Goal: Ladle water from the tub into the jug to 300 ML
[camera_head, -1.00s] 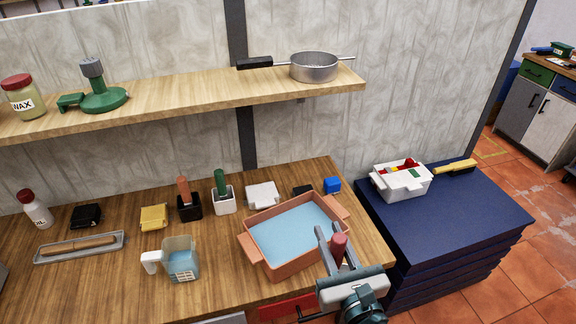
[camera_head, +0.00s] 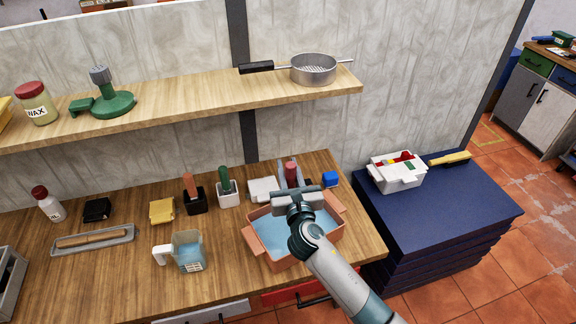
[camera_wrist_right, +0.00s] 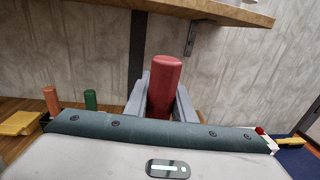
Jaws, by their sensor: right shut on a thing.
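The tub (camera_head: 256,248) is a terracotta tray with two side handles, holding blue water, at the right of the bench. The jug (camera_head: 187,251) is clear with a white handle and stands to the left of the tub with some blue water in it. My right gripper (camera_head: 291,178) is over the tub's far side, shut on a red handle, which I take to be the ladle's (camera_wrist_right: 164,85). The ladle's lower end is hidden behind the gripper and arm. My left gripper is not in view.
Behind the tub stand a white block (camera_head: 262,189), a blue cube (camera_head: 330,179) and two holders with an orange handle (camera_head: 189,182) and a green handle (camera_head: 224,178). A shelf (camera_head: 200,113) with a sieve (camera_head: 313,68) overhangs the back.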

